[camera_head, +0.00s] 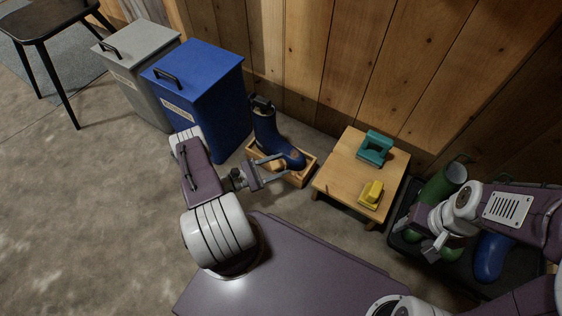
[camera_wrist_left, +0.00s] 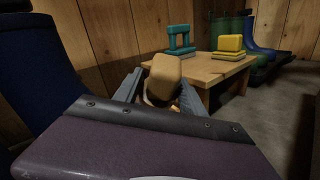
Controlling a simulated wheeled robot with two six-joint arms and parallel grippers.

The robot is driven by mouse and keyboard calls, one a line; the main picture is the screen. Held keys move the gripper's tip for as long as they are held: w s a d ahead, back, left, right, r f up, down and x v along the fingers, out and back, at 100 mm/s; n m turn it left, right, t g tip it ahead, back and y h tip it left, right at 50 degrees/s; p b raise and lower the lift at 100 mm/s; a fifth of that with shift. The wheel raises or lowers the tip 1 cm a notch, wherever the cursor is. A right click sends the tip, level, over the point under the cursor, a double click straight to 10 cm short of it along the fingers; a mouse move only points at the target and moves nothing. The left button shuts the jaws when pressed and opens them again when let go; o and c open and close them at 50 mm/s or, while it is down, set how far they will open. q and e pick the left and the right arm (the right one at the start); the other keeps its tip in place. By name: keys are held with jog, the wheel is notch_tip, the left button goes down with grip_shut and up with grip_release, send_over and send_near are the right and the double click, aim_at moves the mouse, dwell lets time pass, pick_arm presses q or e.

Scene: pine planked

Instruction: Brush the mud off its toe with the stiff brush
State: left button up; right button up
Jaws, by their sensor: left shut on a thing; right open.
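A dark blue boot (camera_head: 266,130) stands upright in a low wooden tray (camera_head: 299,179) by the wall, its toe pointing right. It also shows at the left edge of the left wrist view (camera_wrist_left: 38,70). My left gripper (camera_head: 272,172) is shut on a tan wooden-looking block (camera_wrist_left: 164,77), likely the brush, beside the boot's foot. I cannot see its bristles, nor tell whether it touches the boot. My right gripper (camera_head: 431,236) is open and empty at the right, over the black tray.
A low wooden table (camera_head: 337,179) right of the boot bears a teal handled object (camera_head: 374,147) and a yellow one (camera_head: 371,192). The black tray (camera_head: 404,241) holds green boots and a blue boot (camera_head: 489,257). Blue (camera_head: 206,95) and grey (camera_head: 138,70) bins stand left.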

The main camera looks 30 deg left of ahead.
aim_at(276, 166)
pick_arm(q)
jog(key=r+p, duration=0.1)
jog(key=s+r+p, duration=0.1)
jog(key=shift+s+a+r+p, duration=0.1)
jog(key=shift+s+r+p, duration=0.2)
jog(key=shift+r+p, duration=0.1)
jog(key=shift+s+f, duration=0.1)
jog(key=shift+f, duration=0.05)
